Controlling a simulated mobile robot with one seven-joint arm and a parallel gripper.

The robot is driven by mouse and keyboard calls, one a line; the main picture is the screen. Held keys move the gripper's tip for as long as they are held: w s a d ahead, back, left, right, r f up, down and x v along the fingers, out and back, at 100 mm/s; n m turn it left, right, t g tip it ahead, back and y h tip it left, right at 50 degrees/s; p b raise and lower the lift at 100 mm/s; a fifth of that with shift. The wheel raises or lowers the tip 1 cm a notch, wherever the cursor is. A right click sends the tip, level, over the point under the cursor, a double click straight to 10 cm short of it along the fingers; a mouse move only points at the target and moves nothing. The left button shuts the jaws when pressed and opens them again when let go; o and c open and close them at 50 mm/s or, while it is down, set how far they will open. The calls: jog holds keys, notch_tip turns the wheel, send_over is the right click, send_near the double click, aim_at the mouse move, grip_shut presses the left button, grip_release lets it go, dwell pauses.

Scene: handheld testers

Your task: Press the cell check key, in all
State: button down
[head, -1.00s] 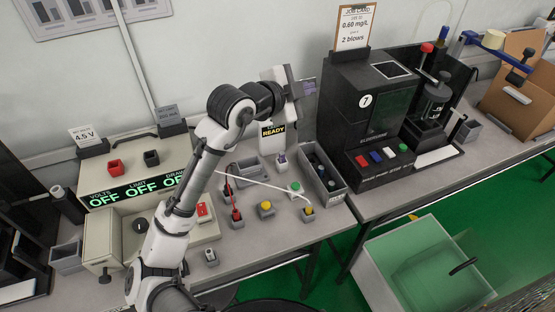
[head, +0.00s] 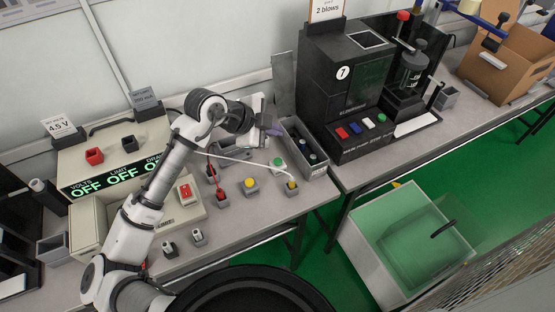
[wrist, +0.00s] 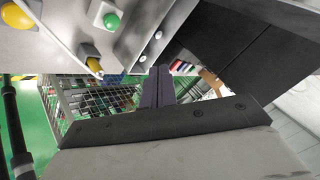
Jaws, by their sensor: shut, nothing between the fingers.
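The black tester marked 7 (head: 322,92) stands on the bench to the right of my arm. Its sloped front carries a red key (head: 342,133), a blue key (head: 356,128), a white key (head: 368,123) and a green key (head: 382,118). Their labels are too small to read, so I cannot tell which is the cell check key.
A power supply (head: 118,160) reading OFF stands at left. A black device with a red knob (head: 403,15) is right of the tester. A clear-sided bin (head: 375,240) stands on the floor.

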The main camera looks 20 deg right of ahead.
jog(key=b, duration=0.5)
send_over(274, 163)
notch_tip(274, 163, down, 8)
jog(key=shift+f+b, duration=0.4)
jog(key=shift+b, duration=0.15)
jog(key=shift+f, duration=0.1)
dwell(1.3)
jog(key=shift+f+b, duration=0.3)
jog(key=shift+b, duration=0.3)
jog(key=shift+f+b, duration=0.5)
jog(key=shift+b, duration=0.1)
dwell(0.5)
dwell(0.3)
jog(key=shift+r+p, duration=0.4)
jog(key=shift+r, duration=0.55)
jog(key=shift+r, duration=0.1)
jog(key=shift+r+p, duration=1.4)
jog(key=shift+r, duration=1)
